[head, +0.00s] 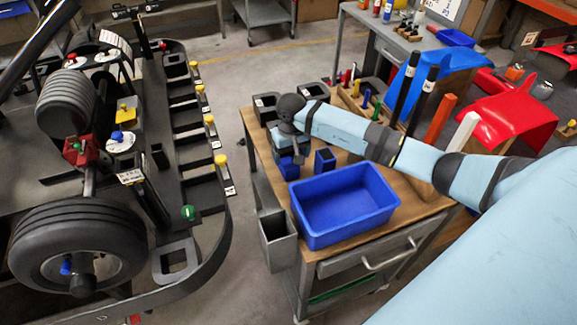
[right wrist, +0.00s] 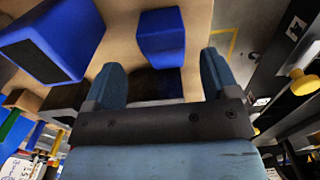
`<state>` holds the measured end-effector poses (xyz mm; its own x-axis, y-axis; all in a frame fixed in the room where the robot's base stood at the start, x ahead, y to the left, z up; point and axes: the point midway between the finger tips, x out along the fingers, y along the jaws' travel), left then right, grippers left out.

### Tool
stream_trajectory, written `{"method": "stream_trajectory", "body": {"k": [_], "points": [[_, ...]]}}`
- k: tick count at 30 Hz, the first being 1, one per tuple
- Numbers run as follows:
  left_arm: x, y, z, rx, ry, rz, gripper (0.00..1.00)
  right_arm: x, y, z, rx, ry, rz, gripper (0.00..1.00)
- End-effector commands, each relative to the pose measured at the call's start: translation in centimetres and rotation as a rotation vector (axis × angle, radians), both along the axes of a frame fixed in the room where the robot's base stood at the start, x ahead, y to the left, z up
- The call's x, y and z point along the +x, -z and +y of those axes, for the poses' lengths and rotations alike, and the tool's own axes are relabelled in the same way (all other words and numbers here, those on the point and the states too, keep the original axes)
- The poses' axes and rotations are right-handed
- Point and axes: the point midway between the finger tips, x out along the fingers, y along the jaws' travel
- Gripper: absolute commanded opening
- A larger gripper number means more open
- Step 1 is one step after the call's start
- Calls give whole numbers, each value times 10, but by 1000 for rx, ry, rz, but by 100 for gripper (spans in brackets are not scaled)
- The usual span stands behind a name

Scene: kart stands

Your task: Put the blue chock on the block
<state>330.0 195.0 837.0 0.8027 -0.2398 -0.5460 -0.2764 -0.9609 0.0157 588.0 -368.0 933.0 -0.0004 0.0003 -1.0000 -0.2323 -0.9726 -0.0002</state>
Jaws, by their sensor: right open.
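A small blue piece (head: 290,168) stands at the left edge of the wooden bench top, just below my right gripper (head: 287,143). It shows in the right wrist view (right wrist: 160,37), ahead of the fingertips and apart from them. A second blue piece (head: 325,160) with a dark face stands just right of it, and is large at upper left in the wrist view (right wrist: 48,45). I cannot tell for sure which is the chock. My right gripper is open, with nothing held between its fingers in the wrist view (right wrist: 162,80). I cannot pick out the block with certainty. My left gripper is out of view.
A blue bin (head: 345,240) stands at the bench front. Black open pieces (head: 265,105) sit at its back left, near a wooden tool rack (head: 352,108). A grey bin (head: 277,240) hangs on the left side. A kart stand (head: 190,130) is across the aisle.

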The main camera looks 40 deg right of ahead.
Motion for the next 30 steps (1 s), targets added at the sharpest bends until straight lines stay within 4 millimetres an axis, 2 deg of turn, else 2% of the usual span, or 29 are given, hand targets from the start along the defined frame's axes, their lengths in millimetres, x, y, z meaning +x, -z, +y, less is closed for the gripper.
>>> {"method": "stream_trajectory", "body": {"k": [8, 12, 20, 23, 27, 28, 29, 30], "points": [[-1, -14, -2, -3, 1, 2, 43, 1, 32, 6, 4, 2, 4, 81], [-1, -14, -2, -3, 1, 3, 43, 2, 48, 4, 1, 1, 1, 81], [-2, -12, -2, -2, 1, 7, 43, 2, 53, 3, 0, 0, -1, 81], [-2, -11, -2, -2, 1, 8, 43, 2, 53, 3, 0, 0, -1, 62], [-2, -11, -1, -2, 0, 8, 43, 2, 52, 3, 0, 0, -1, 30], [-2, -11, -1, -2, 0, 8, 43, 2, 52, 3, 0, 0, -1, 25], [-2, -11, -1, -2, 0, 8, 43, 2, 52, 3, 0, 0, -1, 25], [-2, -11, -1, -2, 0, 8, 43, 2, 52, 3, 0, 0, -1, 21]]}}
